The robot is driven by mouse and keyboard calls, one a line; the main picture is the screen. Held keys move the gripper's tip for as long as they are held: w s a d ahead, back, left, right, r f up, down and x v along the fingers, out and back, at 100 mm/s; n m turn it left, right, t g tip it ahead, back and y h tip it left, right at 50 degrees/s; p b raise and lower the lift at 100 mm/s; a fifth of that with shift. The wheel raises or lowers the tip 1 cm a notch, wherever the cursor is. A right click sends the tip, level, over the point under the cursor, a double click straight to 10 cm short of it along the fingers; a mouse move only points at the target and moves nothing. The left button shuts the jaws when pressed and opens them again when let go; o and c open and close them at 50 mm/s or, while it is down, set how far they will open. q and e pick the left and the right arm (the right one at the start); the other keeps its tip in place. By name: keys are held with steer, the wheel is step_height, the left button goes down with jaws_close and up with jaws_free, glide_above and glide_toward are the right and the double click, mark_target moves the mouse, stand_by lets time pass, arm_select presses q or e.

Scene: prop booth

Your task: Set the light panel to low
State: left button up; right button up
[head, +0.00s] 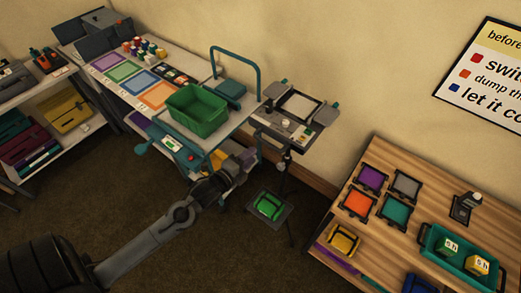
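The light panel (299,106) stands on a thin dark stand at the middle, near the wall. It has a pale square face and grey flaps at its sides. Below the face is a control strip (285,127) with a light knob and small marks, too small to read. My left arm reaches in from the bottom left. Its gripper (232,173) is in front of the teal cart's lower shelf, below and left of the panel and apart from it. Its fingers are too small and dark to tell open from shut. My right gripper is not in view.
The teal cart (243,110) with a green bin (197,110) stands left of the panel. A green bag (268,206) lies on the stand's base. A wooden table (385,243) with coloured squares and a teal tray (431,251) is at right. Floor between is clear.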

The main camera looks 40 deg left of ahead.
mark_target(266, 144)
arm_select(q)
steer(key=p+x, duration=0.1)
steer(key=x, duration=0.9)
steer(key=shift+w+f, duration=0.1)
steer(key=shift+f, duration=0.05)
jaws_close()
